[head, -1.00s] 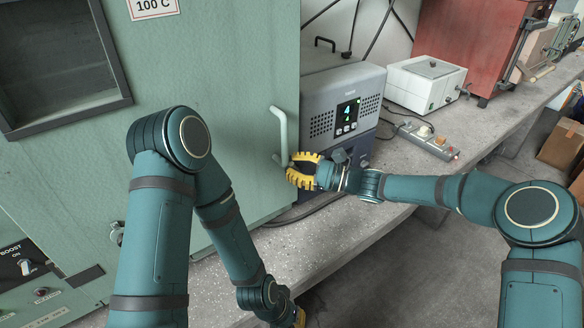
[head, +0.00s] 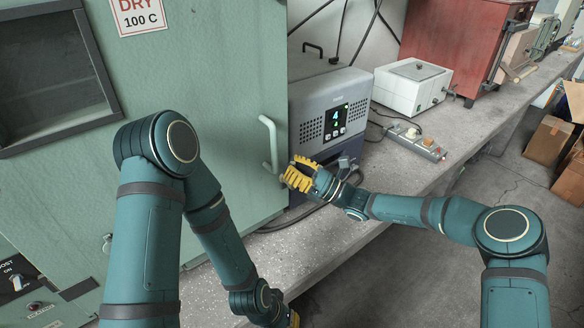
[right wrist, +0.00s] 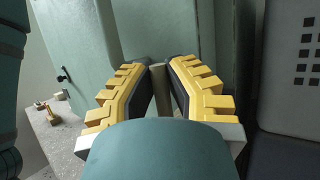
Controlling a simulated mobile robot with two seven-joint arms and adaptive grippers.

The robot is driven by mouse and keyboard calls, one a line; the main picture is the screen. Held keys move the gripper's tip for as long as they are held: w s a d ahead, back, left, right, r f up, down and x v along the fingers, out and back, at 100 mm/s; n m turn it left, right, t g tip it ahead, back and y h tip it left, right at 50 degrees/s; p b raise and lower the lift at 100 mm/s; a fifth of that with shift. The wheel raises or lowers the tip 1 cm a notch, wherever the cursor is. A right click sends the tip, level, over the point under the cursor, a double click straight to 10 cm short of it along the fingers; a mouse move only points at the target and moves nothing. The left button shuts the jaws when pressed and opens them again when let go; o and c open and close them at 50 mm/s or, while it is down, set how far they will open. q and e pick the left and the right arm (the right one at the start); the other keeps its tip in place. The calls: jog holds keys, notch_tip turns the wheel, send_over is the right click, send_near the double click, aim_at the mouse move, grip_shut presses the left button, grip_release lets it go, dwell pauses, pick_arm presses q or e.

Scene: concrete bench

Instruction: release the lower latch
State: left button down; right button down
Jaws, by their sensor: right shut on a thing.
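The green cabinet door (head: 215,105) carries a pale green bar handle (head: 268,135) near its right edge. My right gripper (head: 287,176) is at the handle's lower end, its yellow fingers shut. In the right wrist view, a pale bar (right wrist: 161,88) stands between the fingertips (right wrist: 160,72). I cannot make out a separate lower latch there; the fingers cover that spot. A small metal fitting (head: 107,243) sits low on the cabinet's left part. My left gripper (head: 294,318) barely shows at the bottom edge, mostly behind its arm; its jaws are unclear.
A grey instrument (head: 325,115) with a lit display stands close right of the handle. A white box (head: 413,84) and a power strip (head: 418,141) stand farther right on the concrete bench (head: 450,120). My left arm crosses in front of the cabinet.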

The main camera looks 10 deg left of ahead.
jog(key=shift+r, duration=0.1)
jog(key=c, duration=1)
grip_release()
jog(key=shift+d, duration=0.15)
jog(key=v, duration=1.2)
